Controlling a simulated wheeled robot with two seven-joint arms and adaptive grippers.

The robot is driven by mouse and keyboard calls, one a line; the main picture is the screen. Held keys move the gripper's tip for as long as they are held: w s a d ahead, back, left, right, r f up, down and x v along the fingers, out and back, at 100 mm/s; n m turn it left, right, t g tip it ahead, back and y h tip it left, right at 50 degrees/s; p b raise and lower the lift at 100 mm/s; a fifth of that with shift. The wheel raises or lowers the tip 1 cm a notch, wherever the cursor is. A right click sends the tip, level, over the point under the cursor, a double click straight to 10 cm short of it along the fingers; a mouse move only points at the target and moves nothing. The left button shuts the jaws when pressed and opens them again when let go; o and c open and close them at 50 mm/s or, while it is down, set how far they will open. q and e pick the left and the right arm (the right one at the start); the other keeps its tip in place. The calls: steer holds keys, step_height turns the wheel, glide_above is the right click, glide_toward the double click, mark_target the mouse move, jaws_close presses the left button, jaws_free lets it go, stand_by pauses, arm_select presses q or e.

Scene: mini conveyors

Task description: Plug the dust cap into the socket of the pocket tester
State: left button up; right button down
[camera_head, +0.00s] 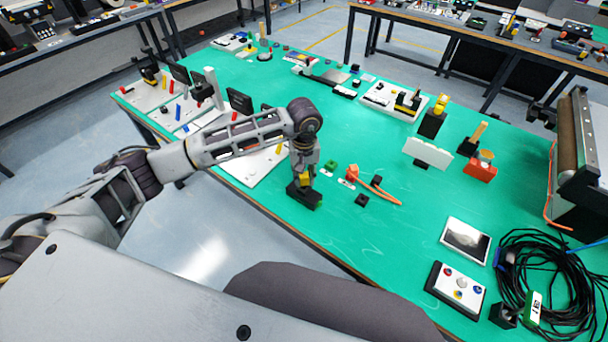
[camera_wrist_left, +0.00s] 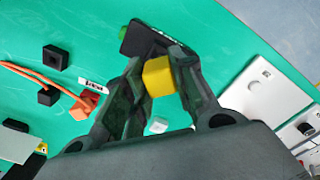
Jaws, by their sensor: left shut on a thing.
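My left gripper (camera_head: 303,180) is shut on a small yellow block (camera_wrist_left: 157,76), which I take to be the dust cap. The block also shows between the fingers in the head view (camera_head: 305,180). Just beyond the fingertips is a dark, blocky body with a green end (camera_wrist_left: 146,41), probably the pocket tester; it shows low under the gripper in the head view (camera_head: 304,194). The fingers hide part of it. I cannot tell whether the yellow block touches it, and its socket is not clearly seen. My right gripper is not in view.
Right of the gripper lie a green block (camera_head: 331,165), an orange block (camera_head: 352,173) with an orange cable (camera_head: 386,194), and a black block with a square hole (camera_head: 362,200).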

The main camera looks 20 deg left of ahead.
arm_select(q)
steer(key=shift+b, duration=0.4)
stand_by(0.8)
steer(key=shift+b, duration=0.35)
stand_by(0.6)
steer(key=shift+b, duration=0.3)
stand_by(0.7)
steer(key=shift+f+b, duration=0.7)
stand_by(0.3)
steer(key=shift+f+b, duration=0.55)
steer(key=shift+f, duration=0.1)
